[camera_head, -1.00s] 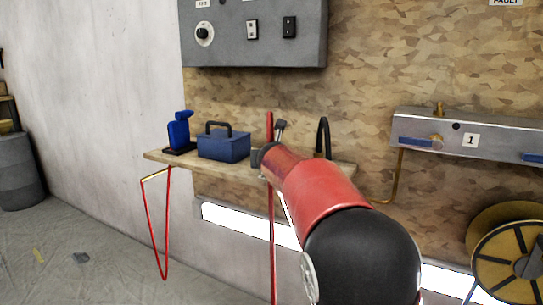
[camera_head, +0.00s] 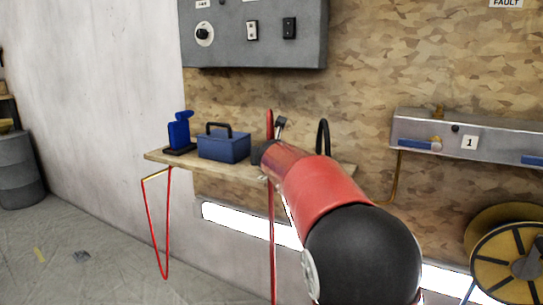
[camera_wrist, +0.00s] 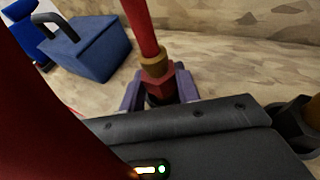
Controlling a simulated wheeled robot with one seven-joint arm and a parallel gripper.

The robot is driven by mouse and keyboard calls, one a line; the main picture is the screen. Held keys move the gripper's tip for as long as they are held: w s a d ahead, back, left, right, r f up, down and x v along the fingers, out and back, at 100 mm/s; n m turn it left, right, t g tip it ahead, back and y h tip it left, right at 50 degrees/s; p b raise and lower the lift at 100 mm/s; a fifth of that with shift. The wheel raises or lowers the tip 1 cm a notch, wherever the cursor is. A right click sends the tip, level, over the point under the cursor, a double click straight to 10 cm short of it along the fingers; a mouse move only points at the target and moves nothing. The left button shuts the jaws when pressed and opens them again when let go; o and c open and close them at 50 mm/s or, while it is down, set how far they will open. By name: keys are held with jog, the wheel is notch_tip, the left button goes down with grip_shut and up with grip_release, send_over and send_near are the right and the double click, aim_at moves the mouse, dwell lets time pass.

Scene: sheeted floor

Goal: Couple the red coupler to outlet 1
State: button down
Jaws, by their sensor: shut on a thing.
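The red coupler (camera_wrist: 155,76) shows in the wrist view, with a brass-coloured collar and a red hose rising from it. My gripper (camera_wrist: 159,92) is shut on it, with a finger on either side. In the head view my red and black arm hides most of the gripper and coupler at the shelf; the red hose (camera_head: 269,124) stands up behind it. Outlet 1 is on the grey manifold (camera_head: 408,126) on the right wall, beside the "1" label (camera_head: 469,142). My gripper is well left of the manifold.
A wooden shelf (camera_head: 160,157) carries a blue toolbox (camera_head: 223,147) and a blue stand-like object (camera_head: 179,133). A black curved hose (camera_head: 323,137) rises at its right end. A yellow reel (camera_head: 481,262) stands lower right. A grey control box (camera_head: 255,50) hangs above.

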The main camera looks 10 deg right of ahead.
aim_at(271, 129)
jog(key=shift+r+p, duration=1.6)
jog(key=shift+r, duration=0.2)
jog(key=shift+r, duration=1.95)
